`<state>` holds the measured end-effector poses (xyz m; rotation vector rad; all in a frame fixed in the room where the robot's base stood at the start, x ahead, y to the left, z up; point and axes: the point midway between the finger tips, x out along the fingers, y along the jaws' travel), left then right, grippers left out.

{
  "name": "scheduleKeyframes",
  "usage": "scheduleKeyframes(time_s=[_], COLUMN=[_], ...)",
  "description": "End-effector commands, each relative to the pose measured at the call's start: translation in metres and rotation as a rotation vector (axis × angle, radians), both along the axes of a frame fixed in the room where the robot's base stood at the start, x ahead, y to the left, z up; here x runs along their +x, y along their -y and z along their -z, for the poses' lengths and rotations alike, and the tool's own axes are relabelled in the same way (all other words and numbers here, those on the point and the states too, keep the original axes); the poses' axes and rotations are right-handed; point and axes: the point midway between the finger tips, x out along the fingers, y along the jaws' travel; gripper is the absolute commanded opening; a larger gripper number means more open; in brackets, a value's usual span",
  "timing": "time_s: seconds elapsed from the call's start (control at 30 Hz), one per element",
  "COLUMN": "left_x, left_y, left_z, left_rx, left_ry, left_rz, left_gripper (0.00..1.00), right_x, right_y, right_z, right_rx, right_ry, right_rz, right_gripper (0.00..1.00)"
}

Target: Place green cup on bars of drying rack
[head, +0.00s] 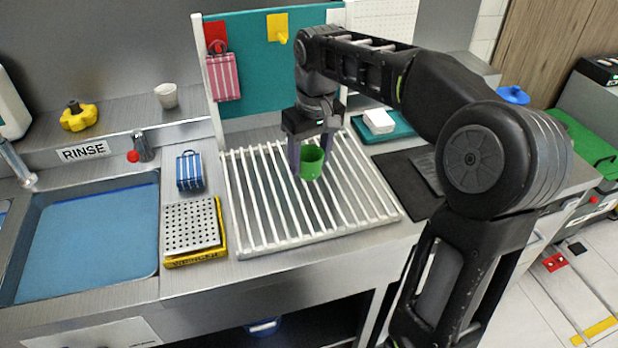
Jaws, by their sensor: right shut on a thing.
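The green cup (312,164) is in my right gripper (308,160), over the middle of the drying rack. The cup looks upright with its open rim up. One finger is on its left side and the other is behind or at its rim. The drying rack (246,243) is a frame of pale parallel bars lying on the metal counter. I cannot tell whether the cup's base touches the bars or hangs just above them. My left gripper is not in view.
Left of the rack are a perforated sponge tray (192,226), a blue striped bag (190,171) and a blue-bottomed sink (85,245). A teal board (262,75) stands behind. A white block (379,121) on a teal tray and a dark mat (408,183) lie right. Bars around the cup are free.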

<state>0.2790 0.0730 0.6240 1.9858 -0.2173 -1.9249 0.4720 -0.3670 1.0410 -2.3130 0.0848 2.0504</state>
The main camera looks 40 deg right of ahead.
Motion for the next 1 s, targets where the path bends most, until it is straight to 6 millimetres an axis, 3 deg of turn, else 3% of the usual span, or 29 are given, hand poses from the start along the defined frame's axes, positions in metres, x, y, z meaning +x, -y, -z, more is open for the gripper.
scheduleKeyframes(time_s=[0.13,0.47,0.77,1.0], left_x=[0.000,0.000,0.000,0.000], left_y=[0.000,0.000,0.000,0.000], left_z=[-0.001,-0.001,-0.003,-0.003], left_rx=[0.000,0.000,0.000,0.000], left_ry=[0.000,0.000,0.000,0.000], left_rz=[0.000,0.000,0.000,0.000], left_gripper=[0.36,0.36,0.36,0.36], right_x=[0.000,0.000,-0.001,0.000], right_y=[0.000,0.000,0.000,0.000], right_z=[0.019,0.022,0.057,0.059], right_rx=[0.000,0.000,0.000,0.000], right_ry=[-0.001,0.001,-0.001,0.001], right_rz=[0.000,0.000,0.001,0.000], right_gripper=[0.16,0.16,0.16,0.16])
